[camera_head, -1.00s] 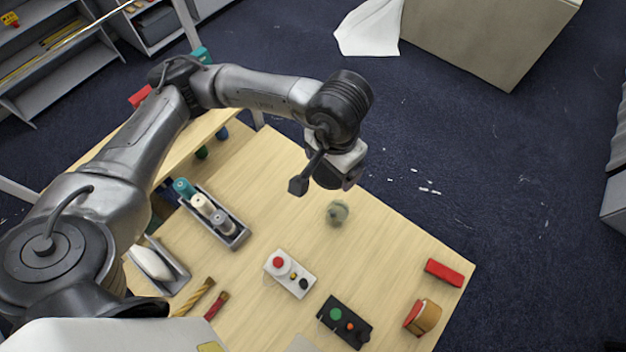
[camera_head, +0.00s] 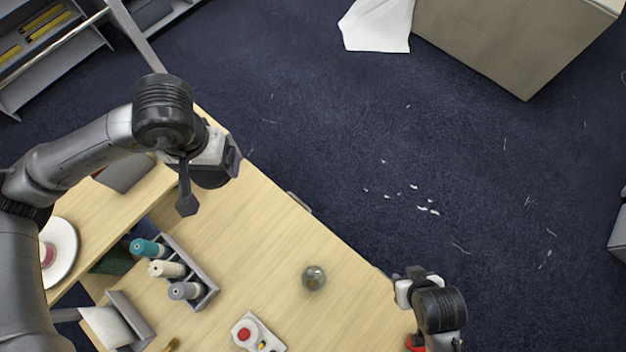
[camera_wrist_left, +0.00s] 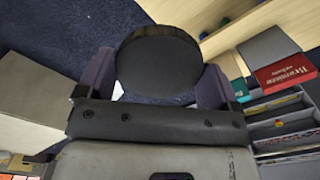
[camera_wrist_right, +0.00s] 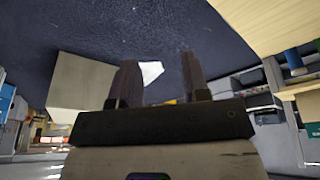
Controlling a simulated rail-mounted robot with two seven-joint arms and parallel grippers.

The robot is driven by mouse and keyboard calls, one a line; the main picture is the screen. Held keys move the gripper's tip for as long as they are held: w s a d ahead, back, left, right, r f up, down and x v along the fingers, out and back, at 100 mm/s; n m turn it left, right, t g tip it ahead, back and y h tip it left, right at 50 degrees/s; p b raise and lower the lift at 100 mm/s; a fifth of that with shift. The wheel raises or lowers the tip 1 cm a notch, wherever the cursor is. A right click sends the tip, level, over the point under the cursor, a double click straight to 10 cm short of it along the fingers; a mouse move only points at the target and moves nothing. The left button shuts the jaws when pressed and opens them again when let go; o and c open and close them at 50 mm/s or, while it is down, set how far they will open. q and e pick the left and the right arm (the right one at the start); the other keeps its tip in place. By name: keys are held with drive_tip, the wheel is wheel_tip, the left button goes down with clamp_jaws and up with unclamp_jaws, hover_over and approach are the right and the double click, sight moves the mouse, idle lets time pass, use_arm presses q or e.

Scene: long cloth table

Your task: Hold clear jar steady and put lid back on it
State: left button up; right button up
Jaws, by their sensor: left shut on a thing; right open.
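The clear jar (camera_head: 314,278) stands on the wooden table, right of the thread spools. It looks open at the top, though it is small in the head view. My left gripper (camera_head: 226,168) is over the table's far left edge, up and left of the jar. In the left wrist view it is shut on a dark round lid (camera_wrist_left: 158,64), held between its two fingers. My right gripper (camera_head: 404,284) is at the table's right edge, right of the jar and apart from it. The right wrist view shows its fingers (camera_wrist_right: 158,82) apart with nothing between them.
A grey tray (camera_head: 206,292) with thread spools (camera_head: 166,269) stands left of the jar. A white box with a red button (camera_head: 243,334) is at the front. A red object (camera_head: 414,343) lies partly hidden under my right arm. The table around the jar is clear.

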use_arm(q)
drive_tip(key=shift+s+a, duration=0.1)
use_arm(e)
drive_tip(key=shift+s+a+f, duration=0.1)
drive_tip(key=shift+s+a, duration=0.05)
drive_tip(key=shift+a, duration=0.05)
